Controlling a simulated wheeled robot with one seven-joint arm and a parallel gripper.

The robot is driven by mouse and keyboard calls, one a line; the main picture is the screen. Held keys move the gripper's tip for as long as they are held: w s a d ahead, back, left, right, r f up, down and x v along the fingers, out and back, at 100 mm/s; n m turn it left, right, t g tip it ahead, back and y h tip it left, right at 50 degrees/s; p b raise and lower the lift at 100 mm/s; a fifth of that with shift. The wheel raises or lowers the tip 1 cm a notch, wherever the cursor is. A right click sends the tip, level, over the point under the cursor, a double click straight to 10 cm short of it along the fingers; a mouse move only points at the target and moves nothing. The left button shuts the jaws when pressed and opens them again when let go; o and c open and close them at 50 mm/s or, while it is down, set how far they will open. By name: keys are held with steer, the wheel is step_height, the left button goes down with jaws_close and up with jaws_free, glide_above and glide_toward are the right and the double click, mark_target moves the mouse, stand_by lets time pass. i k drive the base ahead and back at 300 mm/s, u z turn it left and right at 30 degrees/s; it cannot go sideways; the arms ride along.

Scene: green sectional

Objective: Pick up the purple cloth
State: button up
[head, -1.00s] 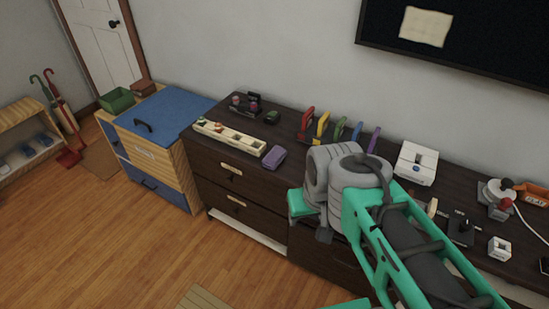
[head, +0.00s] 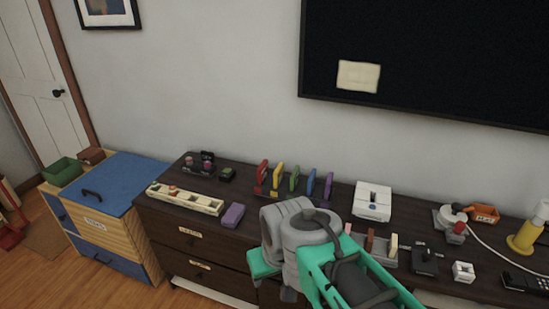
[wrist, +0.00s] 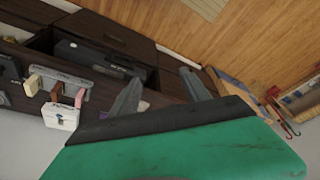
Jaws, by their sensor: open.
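A small purple block-like piece (head: 232,215), possibly the folded purple cloth, lies on the dark dresser top near its front edge, right of a cream tray. Another purple piece (head: 327,186) stands upright at the right end of a row of coloured pieces. I cannot tell for certain which is cloth. My gripper (wrist: 163,92) is open, with its two grey fingers apart and nothing seen between them. In the head view my arm is in front of the dresser, right of the lying purple piece, and hides my fingertips. Neither purple piece shows clearly in the wrist view.
The cream tray (head: 185,200) holds small items. A white box (head: 372,201), a black device (head: 425,261) and an orange tray (head: 484,214) stand farther right. A blue-topped cabinet (head: 120,180) adjoins the dresser's left. Wooden floor lies in front.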

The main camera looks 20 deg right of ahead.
mark_target(234, 213)
steer(key=u, duration=0.35)
steer(key=i, duration=0.8)
steer(key=u, duration=1.6)
